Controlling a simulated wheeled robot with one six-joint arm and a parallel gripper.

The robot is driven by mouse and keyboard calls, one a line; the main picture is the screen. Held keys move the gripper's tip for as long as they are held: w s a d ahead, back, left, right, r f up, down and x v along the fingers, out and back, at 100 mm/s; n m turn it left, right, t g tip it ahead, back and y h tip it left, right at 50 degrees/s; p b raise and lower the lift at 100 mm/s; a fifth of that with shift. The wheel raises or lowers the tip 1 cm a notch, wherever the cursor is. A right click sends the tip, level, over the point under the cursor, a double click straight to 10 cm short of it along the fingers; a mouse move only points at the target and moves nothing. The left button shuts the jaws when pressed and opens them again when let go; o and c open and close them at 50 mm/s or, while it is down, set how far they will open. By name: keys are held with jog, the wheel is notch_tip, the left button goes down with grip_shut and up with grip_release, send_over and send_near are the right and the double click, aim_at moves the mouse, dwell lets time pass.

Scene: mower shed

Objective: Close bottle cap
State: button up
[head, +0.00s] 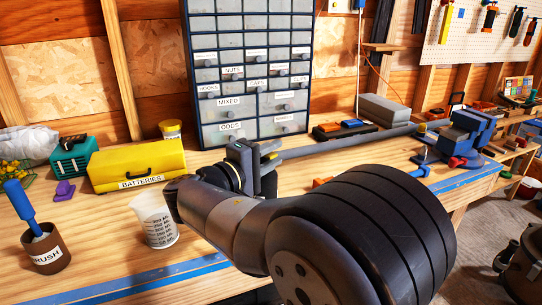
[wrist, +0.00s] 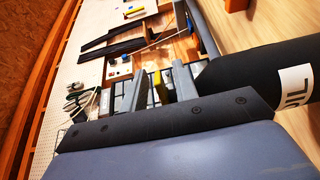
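My gripper (head: 262,152) is over the bench in front of the drawer cabinet, pointing right. Its two grey fingers (wrist: 159,86) stand apart in the wrist view. A small yellow piece, perhaps the bottle cap (wrist: 158,88), shows in the gap between them, with no clear contact. A black bottle (wrist: 258,78) with a white label, partly cut off, lies right of the fingers in the wrist view. My arm hides most of the bottle in the head view. I cannot tell whether the cap sits on it.
A measuring cup (head: 154,222), a yellow batteries case (head: 138,166) and a brush cup (head: 46,251) stand at left. The drawer cabinet (head: 251,60) is behind. A long grey bar (head: 350,141) runs right to a blue vise (head: 464,134).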

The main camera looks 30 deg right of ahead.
jog(key=v, duration=1)
jog(key=shift+a+b, duration=0.4)
jog(key=shift+s+d, duration=0.15)
jog(key=p+x, duration=0.1)
jog(key=x, duration=0.9)
jog(key=shift+d, duration=0.25)
jog(key=shift+r+p, duration=0.2)
jog(key=shift+p, duration=0.25)
jog(key=shift+f, duration=0.1)
jog(key=shift+f+b, duration=0.25)
jog(key=shift+b, duration=0.35)
